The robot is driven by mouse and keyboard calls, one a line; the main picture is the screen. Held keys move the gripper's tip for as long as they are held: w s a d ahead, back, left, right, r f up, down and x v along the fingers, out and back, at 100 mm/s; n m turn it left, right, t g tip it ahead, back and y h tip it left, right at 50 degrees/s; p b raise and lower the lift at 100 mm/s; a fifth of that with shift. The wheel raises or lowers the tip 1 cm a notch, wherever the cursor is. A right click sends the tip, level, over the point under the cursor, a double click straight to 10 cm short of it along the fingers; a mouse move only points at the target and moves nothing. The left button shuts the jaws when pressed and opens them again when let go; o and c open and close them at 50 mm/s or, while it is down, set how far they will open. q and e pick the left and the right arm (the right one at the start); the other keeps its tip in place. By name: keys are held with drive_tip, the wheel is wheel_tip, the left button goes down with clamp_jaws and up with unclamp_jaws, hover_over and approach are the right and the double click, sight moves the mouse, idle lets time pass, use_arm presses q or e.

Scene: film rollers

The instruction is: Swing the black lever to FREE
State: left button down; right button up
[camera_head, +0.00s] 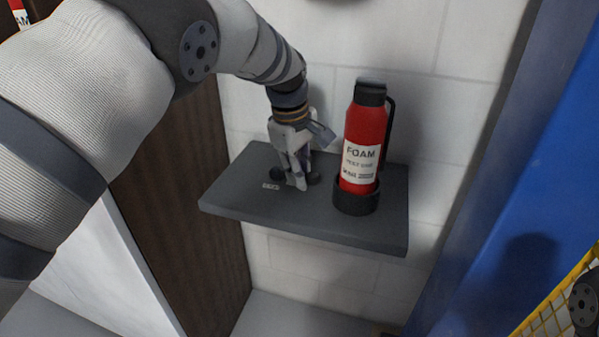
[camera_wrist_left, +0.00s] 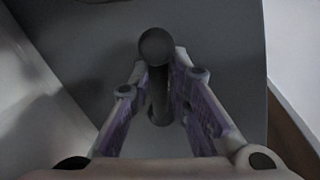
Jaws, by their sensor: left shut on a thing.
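The black lever (camera_wrist_left: 157,47) shows in the left wrist view as a dark shaft with a round knob, between the two finger pads. My left gripper (camera_wrist_left: 165,105) is shut on it, with the knob beyond the fingertips. In the head view my left gripper (camera_head: 297,178) points down at the grey shelf (camera_head: 240,205), and its fingers hide most of the lever. Dark round parts show on both sides of the fingers. A small pale label (camera_head: 271,186) lies left of the fingers; its text is too small to read.
A red foam extinguisher (camera_head: 364,140) stands upright in a black ring on the shelf, close to the right of my left gripper. A pale block wall (camera_head: 440,130) is behind. A brown panel (camera_head: 190,200) is at left, and a blue panel (camera_head: 540,190) at right.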

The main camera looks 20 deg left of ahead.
use_arm(q)
drive_tip(key=shift+s+f, duration=0.2)
drive_tip(key=c, duration=1.6)
unclamp_jaws()
drive_tip(key=shift+o, duration=0.2)
drive_tip(key=shift+r, duration=0.1)
drive_tip(key=shift+w+r, duration=0.1)
wheel_tip(320, 180, up, 12)
drive_tip(key=s, duration=0.2)
drive_tip(key=shift+a+f, duration=0.2)
drive_tip(key=shift+a, duration=0.2)
drive_tip(key=shift+s, duration=0.1)
